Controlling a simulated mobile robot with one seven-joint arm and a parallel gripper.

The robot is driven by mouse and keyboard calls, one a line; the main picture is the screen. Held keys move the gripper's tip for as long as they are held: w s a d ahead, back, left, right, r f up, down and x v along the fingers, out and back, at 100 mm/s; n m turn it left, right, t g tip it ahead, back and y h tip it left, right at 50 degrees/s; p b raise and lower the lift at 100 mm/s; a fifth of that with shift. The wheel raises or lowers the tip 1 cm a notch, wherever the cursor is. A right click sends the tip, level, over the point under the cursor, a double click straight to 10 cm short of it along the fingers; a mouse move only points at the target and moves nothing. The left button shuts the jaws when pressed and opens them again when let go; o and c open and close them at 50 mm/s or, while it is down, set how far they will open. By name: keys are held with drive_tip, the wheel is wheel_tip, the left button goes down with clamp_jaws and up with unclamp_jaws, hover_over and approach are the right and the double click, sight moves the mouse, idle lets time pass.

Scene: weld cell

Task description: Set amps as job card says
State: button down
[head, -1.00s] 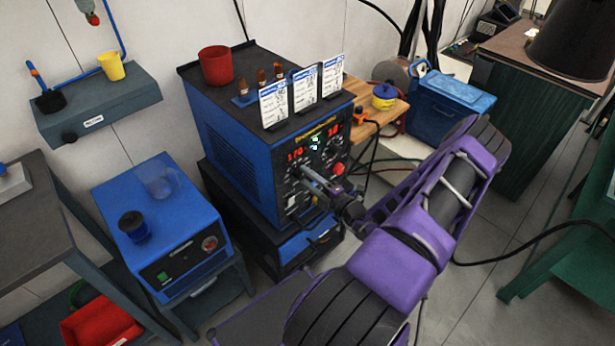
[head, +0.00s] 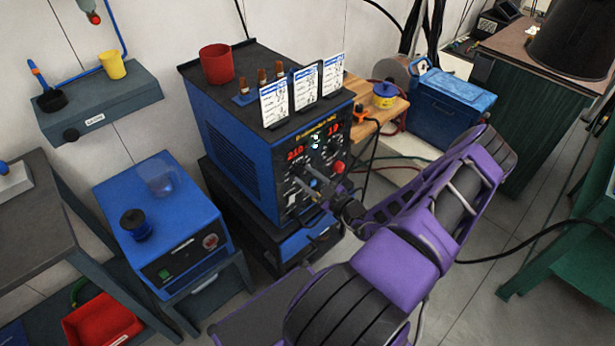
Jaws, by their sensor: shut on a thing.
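The blue welding machine (head: 228,143) stands in the middle, its black front panel facing my arm. Its left red display (head: 295,153) appears to read 210 and its right display (head: 333,127) about 18. Three white job cards stand on top: left (head: 274,104), middle (head: 306,89) and right (head: 333,75). Their writing is too small to read. My gripper (head: 303,187) is at the panel below the left display, shut on what looks like the amps knob. The fingers hide most of the knob.
A red cup (head: 216,64) and brown-topped small items stand on the machine's top. A blue unit (head: 165,222) on a stand is to the left. A wooden bench (head: 362,112) and blue toolbox (head: 448,105) are behind right. Open floor lies to the right.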

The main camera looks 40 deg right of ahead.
drive_tip(key=m, duration=0.5)
drive_tip(key=shift+a, duration=0.1)
drive_tip(key=shift+m, duration=0.4)
drive_tip(key=shift+c, duration=2.1)
unclamp_jaws()
drive_tip(key=s+d, duration=0.1)
drive_tip(key=s, duration=1.6)
drive_tip(key=shift+s+d, duration=0.2)
drive_tip(key=shift+s, duration=0.05)
